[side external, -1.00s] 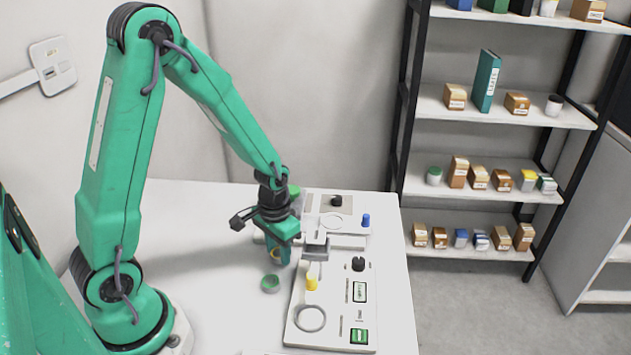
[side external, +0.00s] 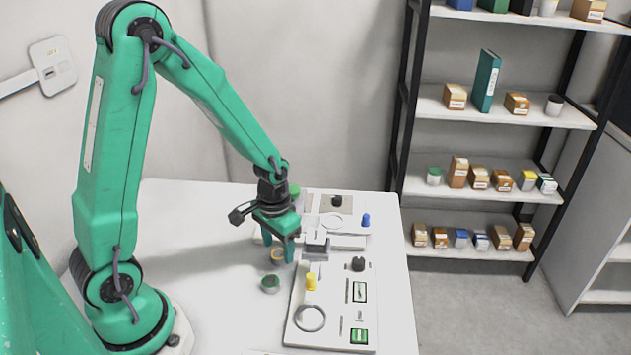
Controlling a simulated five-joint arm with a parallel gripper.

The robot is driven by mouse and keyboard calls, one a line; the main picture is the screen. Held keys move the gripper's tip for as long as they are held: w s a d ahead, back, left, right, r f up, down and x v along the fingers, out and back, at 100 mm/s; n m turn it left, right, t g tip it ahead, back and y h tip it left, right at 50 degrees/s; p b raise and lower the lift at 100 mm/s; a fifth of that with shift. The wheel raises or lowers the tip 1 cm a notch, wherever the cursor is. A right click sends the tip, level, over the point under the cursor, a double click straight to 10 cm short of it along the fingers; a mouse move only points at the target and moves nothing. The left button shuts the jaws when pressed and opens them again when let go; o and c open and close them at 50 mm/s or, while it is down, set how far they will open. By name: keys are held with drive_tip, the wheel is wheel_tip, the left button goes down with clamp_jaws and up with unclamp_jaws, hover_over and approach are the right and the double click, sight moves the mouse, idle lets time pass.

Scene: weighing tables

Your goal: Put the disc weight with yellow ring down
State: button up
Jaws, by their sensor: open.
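The disc weight with yellow ring (side external: 278,255) sits low between my fingers, apparently on the white table. It is small and partly hidden by them. My gripper (side external: 278,254) is open around it, one finger on each side, pointing down. I cannot tell whether either finger still touches it.
A disc weight with green ring (side external: 270,284) lies on the table just in front. A white weighing panel (side external: 335,318) with a yellow knob (side external: 311,282), a black knob (side external: 358,264) and a ring outline stands close on the right. The left of the white table (side external: 195,240) is clear.

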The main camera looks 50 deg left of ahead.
drive_tip(key=r, duration=0.5)
drive_tip(key=shift+w, duration=0.25)
drive_tip(key=shift+r, duration=0.5)
drive_tip(key=r, duration=0.1)
wheel_tip(320, 180, up, 8)
drive_tip(key=t, duration=0.2)
hover_over(280, 253)
drive_tip(key=s+d, duration=0.2)
drive_tip(key=s, duration=0.1)
drive_tip(key=s+d+r+m+t, duration=0.1)
drive_tip(key=s+r+t, duration=0.2)
drive_tip(key=s+r, duration=0.3)
drive_tip(key=shift+s+d+r, duration=0.2)
drive_tip(key=shift+d+r, duration=0.1)
drive_tip(key=shift+r, duration=0.25)
drive_tip(key=shift+o, duration=0.2)
drive_tip(key=shift+s+d+r+t, duration=0.1)
drive_tip(key=shift+s+r+t, duration=0.2)
drive_tip(key=shift+s, duration=0.25)
drive_tip(key=shift+o, duration=0.2)
drive_tip(key=shift+w, duration=0.1)
